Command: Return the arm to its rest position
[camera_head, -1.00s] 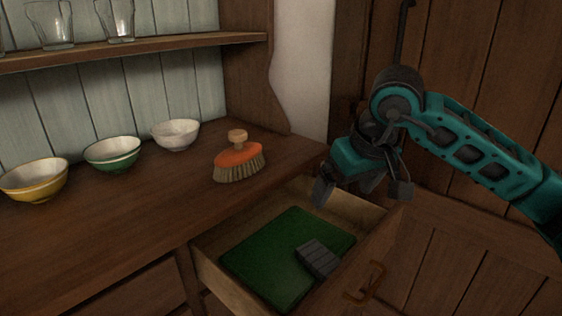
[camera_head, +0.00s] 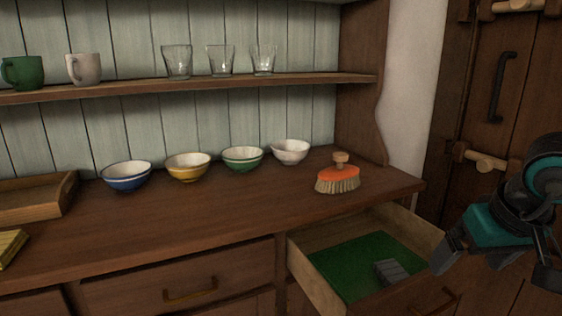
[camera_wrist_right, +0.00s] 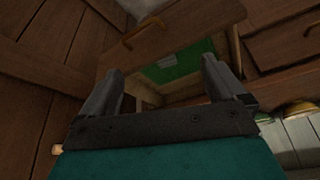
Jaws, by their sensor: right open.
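My right arm, teal and black, comes in from the right edge in the head view. Its gripper (camera_head: 492,262) hangs empty just right of the open drawer (camera_head: 318,275), close to the drawer's front corner. In the right wrist view the two dark fingers (camera_wrist_right: 162,92) are spread apart with nothing between them. Beyond them that view shows the drawer front and the green drawer lining (camera_wrist_right: 178,62). A grey block (camera_head: 391,271) lies on the green lining (camera_head: 358,262) inside the drawer. My left gripper is not in view.
An orange brush (camera_head: 338,178) stands on the dresser top (camera_head: 230,215) near its right end. Several bowls line the back, with a blue one (camera_head: 126,176) leftmost. A wooden tray (camera_head: 40,200) sits at left. Glasses and mugs stand on the shelf (camera_head: 200,84). A wooden door (camera_head: 500,120) is at right.

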